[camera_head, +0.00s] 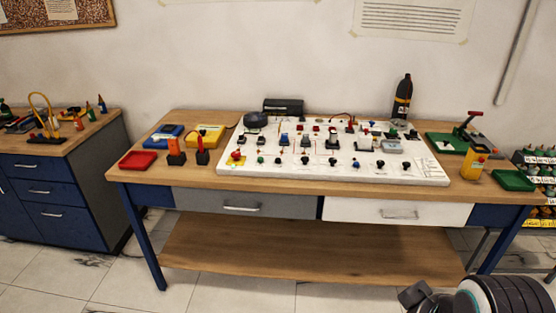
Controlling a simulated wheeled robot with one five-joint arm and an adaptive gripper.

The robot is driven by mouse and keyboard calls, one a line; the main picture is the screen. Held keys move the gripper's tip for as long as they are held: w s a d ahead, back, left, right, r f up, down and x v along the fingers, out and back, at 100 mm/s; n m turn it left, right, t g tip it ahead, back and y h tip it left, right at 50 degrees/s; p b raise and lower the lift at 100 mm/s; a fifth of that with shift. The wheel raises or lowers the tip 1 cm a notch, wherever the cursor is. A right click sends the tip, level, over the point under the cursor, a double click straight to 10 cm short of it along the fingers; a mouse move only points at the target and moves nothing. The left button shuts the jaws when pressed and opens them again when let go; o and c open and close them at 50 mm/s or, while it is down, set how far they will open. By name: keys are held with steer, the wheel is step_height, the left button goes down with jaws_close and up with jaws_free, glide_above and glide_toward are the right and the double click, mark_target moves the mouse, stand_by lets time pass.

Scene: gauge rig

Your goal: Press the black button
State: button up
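A white panel (238,168) lies on the wooden workbench and carries many small buttons, switches and knobs in black, red, green, blue and yellow. Several small black parts stand along its front row, one of them near the middle (305,160) and another at the right (380,164). At this size I cannot tell which of them is the black button. A dark end piece (414,294) shows at the bottom right edge, beside a ringed black and white part of my arm. It is well in front of the bench and apart from the panel. Its fingers cannot be made out.
The workbench (450,192) also holds a red tray (138,160), a yellow multimeter (474,163), a green tray (513,180) and a dark bottle (402,98). A blue cabinet (48,190) stands at left. Tiled floor in front is clear.

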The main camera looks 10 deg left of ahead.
jaws_close()
stand_by(1.4)
